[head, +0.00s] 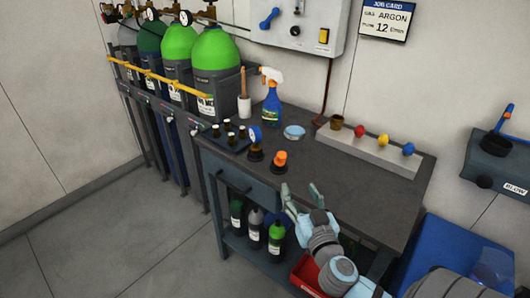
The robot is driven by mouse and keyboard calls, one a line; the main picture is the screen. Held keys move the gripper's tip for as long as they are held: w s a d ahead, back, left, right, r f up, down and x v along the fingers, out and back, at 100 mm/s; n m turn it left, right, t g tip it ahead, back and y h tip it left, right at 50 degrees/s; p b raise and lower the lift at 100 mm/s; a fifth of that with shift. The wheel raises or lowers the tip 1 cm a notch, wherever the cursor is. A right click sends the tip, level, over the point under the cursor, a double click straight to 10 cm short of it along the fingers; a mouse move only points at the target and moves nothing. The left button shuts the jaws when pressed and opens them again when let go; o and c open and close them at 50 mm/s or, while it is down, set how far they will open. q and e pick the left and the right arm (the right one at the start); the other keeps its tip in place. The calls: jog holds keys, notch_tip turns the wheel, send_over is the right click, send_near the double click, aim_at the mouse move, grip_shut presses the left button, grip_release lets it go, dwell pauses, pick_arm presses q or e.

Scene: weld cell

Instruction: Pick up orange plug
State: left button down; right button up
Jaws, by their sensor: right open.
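The orange plug (281,158) stands on the dark workbench top (330,185), near its front edge, seated in or on a dark base. My right gripper (300,190) is open and empty, in front of and slightly right of the plug, around the height of the bench edge. Its fingers point up toward the plug and are apart from it. My left gripper is not in the view.
A blue-topped gauge (255,142) stands just left of the plug. Behind are a small tray of dark fittings (228,135), a spray bottle (271,100), a light-blue tin (294,132) and a rack (370,146) with coloured knobs. Gas cylinders (215,60) stand left.

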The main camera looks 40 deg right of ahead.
aim_at(282, 160)
jog(key=x, duration=0.4)
jog(key=r+x, duration=0.1)
jog(key=x, duration=0.1)
jog(key=shift+w+d+p, duration=0.15)
jog(key=shift+d+p, duration=0.15)
jog(key=shift+p, duration=0.05)
jog(key=x, duration=0.5)
jog(key=a+x, duration=0.1)
jog(key=x, duration=0.1)
jog(key=shift+w+d+f, duration=0.15)
jog(key=shift+w+f, duration=0.25)
jog(key=shift+w, duration=0.05)
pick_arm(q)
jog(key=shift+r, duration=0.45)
pick_arm(e)
jog(key=c, duration=1.2)
